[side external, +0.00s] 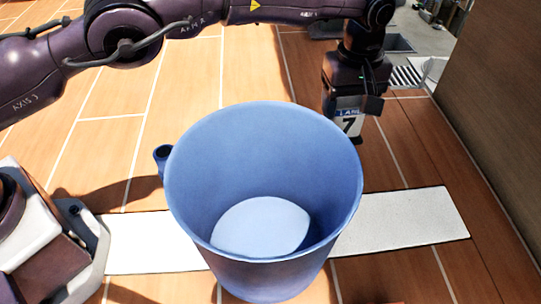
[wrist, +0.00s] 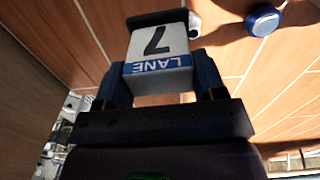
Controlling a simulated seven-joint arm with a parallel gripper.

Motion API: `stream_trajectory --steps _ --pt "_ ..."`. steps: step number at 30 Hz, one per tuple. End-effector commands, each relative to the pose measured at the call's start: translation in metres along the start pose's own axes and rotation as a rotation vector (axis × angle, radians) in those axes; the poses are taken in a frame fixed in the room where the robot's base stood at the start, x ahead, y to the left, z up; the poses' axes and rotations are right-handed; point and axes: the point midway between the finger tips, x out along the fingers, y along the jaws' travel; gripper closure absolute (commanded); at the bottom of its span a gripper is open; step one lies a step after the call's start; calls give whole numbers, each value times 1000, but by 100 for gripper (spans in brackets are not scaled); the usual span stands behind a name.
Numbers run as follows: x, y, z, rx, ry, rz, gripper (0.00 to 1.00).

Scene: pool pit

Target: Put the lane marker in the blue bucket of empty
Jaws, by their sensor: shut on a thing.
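The lane marker (side external: 351,124) is a small white block with a blue "LANE" band and a black "7". My gripper (side external: 352,104) is shut on it and holds it above the floor, right of the blue bucket. In the wrist view, the lane marker (wrist: 157,48) sits between the two fingers of my gripper (wrist: 160,72), its lettering upside down. The blue bucket (side external: 200,170) stands upright in the side view, wide open at the top, with a lug on its left rim. Its visible inside is empty, with a pale bottom.
The bucket stands over a white strip (side external: 400,220) on the orange, white-lined floor. A brown wall (side external: 505,110) rises at the right. A grate (side external: 407,76) lies at the back right. A round blue object (wrist: 263,20), identity unclear, shows in the wrist view.

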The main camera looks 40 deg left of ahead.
Motion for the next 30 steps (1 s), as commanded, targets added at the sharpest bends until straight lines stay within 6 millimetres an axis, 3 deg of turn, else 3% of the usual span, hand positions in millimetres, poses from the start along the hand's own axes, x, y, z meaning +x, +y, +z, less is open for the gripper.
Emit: stream_trajectory --steps 1,6,15,21,30 --pt "-6 -10 -18 31 1 0 64" --pt "-16 -49 -62 172 6 1 64" --pt "-27 -143 -113 431 7 -1 64" --pt "-28 -210 -124 599 4 -1 64" --pt "-26 -270 -119 750 -1 0 64"
